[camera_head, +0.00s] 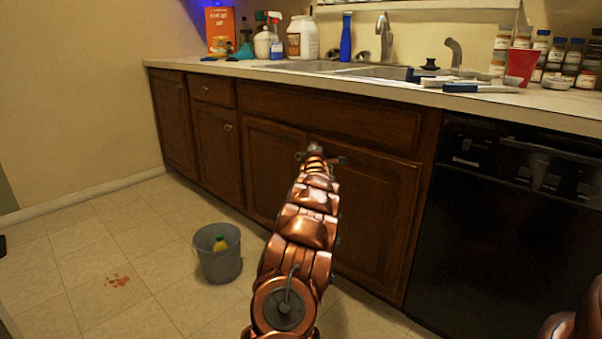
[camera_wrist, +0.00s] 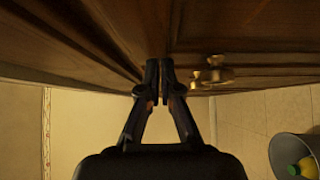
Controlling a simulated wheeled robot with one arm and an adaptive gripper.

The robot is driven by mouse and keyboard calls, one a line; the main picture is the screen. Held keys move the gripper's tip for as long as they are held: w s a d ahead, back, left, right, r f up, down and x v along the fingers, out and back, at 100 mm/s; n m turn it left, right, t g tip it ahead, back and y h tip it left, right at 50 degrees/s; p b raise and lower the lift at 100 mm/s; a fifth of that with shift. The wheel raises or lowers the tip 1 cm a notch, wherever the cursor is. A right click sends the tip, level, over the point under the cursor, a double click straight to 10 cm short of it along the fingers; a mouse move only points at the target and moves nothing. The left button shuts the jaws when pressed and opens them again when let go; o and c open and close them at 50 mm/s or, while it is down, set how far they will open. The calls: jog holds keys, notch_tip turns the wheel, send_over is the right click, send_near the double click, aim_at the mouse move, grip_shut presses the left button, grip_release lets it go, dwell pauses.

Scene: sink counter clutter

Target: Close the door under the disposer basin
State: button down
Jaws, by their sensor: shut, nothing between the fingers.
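Below the double sink (camera_head: 375,72) are two dark brown cabinet doors, a left door (camera_head: 268,165) and a right door (camera_head: 375,205). Both look about flush with the cabinet front in the head view, but my arm covers part of them, so I cannot tell whether one stands slightly ajar. My gripper (camera_head: 314,149) is at the upper area where the two doors meet. In the wrist view my gripper (camera_wrist: 159,68) is shut and empty, its fingertips close to dark wood (camera_wrist: 85,45) at a seam. A brass knob (camera_wrist: 212,75) shows just right of the fingertips. Contact is unclear.
A grey bucket (camera_head: 218,262) with a yellow item inside stands on the floor left of my arm. A black dishwasher (camera_head: 510,215) is to the right. A reddish spill (camera_head: 117,281) marks the tiles. Open floor lies to the left.

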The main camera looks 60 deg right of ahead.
jog(key=s+a, duration=0.2)
jog(key=a, duration=1)
jog(key=shift+s+f+t, duration=0.3)
jog(key=shift+s+f, duration=0.05)
jog(key=shift+f, duration=0.05)
dwell(0.3)
